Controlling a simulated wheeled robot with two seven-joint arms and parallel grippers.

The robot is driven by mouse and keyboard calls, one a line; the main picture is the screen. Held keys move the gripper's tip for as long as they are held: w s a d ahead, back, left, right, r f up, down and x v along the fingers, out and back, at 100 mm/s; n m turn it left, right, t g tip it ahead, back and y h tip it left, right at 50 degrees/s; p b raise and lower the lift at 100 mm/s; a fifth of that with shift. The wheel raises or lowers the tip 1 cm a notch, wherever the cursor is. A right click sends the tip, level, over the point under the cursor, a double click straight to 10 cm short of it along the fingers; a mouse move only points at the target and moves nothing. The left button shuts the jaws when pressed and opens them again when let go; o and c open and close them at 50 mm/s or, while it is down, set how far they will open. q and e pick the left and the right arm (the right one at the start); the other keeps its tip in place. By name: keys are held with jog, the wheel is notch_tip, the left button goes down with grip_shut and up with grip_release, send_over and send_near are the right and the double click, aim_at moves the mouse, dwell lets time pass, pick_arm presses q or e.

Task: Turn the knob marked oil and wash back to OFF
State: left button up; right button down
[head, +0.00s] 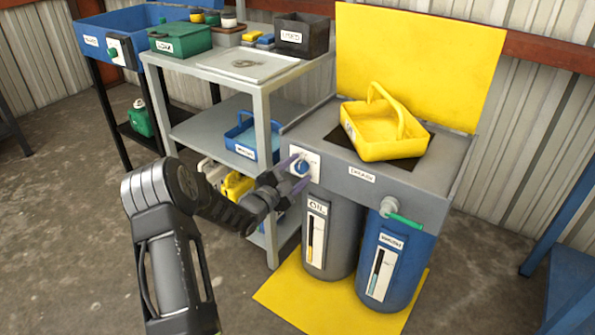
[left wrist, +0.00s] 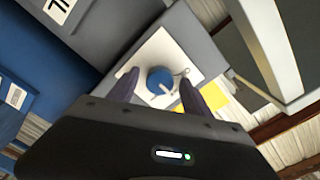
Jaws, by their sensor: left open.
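The blue round knob (head: 302,168) sits on a white plate on the front left of the grey drain station (head: 362,190), above the grey drum marked OIL (head: 333,240). In the left wrist view the knob (left wrist: 160,80) shows on its white plate (left wrist: 172,50), with a small light pointer on its right side. My left gripper (head: 296,172) is open, its two purple-grey fingers on either side of the knob. I cannot tell whether they touch it. The lettering around the knob is too small to read. My right gripper is out of view.
A yellow tray (head: 385,146) stands on the station under a raised yellow lid. A green-handled valve (head: 402,219) sits to the right above a blue drum (head: 394,258). A grey shelf (head: 268,130) stands close on the left. The floor at front left is clear.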

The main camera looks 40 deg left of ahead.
pick_arm(q)
jog(key=s+p, duration=0.1)
jog(key=s, duration=0.6)
jog(key=shift+s, duration=0.4)
